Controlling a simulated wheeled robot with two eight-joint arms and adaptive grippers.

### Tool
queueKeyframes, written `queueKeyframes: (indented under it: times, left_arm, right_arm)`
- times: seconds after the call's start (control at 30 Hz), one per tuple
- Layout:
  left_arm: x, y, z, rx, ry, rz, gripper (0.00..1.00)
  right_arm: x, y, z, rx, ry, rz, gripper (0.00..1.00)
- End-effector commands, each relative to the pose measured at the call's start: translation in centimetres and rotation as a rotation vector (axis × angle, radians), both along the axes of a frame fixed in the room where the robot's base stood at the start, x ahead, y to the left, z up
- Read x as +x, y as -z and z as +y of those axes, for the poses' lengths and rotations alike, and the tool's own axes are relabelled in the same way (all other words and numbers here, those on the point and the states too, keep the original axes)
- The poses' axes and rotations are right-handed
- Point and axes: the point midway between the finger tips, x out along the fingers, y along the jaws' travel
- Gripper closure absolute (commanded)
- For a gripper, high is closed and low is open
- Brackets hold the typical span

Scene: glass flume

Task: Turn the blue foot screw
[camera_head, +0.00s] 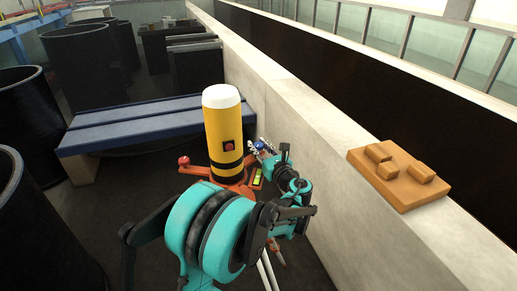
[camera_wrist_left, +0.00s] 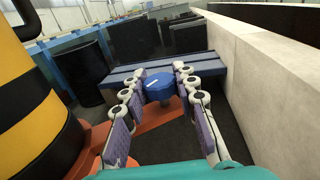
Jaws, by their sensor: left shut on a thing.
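The blue foot screw (camera_wrist_left: 158,87) has a round knob with a white mark on top. It also shows small in the head view (camera_head: 263,146), partly covered. My left gripper (camera_wrist_left: 157,78) is shut on it, with one finger on each side of the knob; it also shows in the head view (camera_head: 260,147). The screw sits on an orange base (camera_head: 235,186) under an upright yellow cylinder (camera_head: 223,135) with black bands, a white cap and a red button. My right gripper is in neither view.
A red knob (camera_head: 184,161) stands on the base's left foot. A yellow-green level (camera_head: 257,179) lies near the blue screw. A pale wall (camera_head: 310,150) runs close on the right, with an orange block (camera_head: 410,188) on top. A blue bench (camera_head: 140,125) stands behind.

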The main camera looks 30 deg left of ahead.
Motion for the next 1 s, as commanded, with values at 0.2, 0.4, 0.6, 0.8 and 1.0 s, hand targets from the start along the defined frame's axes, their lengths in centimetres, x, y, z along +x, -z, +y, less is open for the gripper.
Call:
queueKeyframes:
  times: [0.2,0.4,0.6,0.8,1.0]
  left_arm:
    - [-0.11,0.02,0.12,0.000,0.137,0.000,1.00]
    - [-0.06,-0.01,0.10,0.000,0.217,0.000,1.00]
    - [0.00,-0.03,0.08,0.000,0.252,0.000,1.00]
    - [0.06,-0.05,0.03,0.001,0.260,0.000,1.00]
    - [0.06,-0.06,0.04,0.001,0.259,0.000,1.00]
  right_arm:
    - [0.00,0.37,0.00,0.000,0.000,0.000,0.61]
    - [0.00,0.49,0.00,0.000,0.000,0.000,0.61]
    - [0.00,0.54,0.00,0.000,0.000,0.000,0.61]
    - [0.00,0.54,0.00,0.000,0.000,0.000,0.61]
    - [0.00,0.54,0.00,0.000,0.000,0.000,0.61]
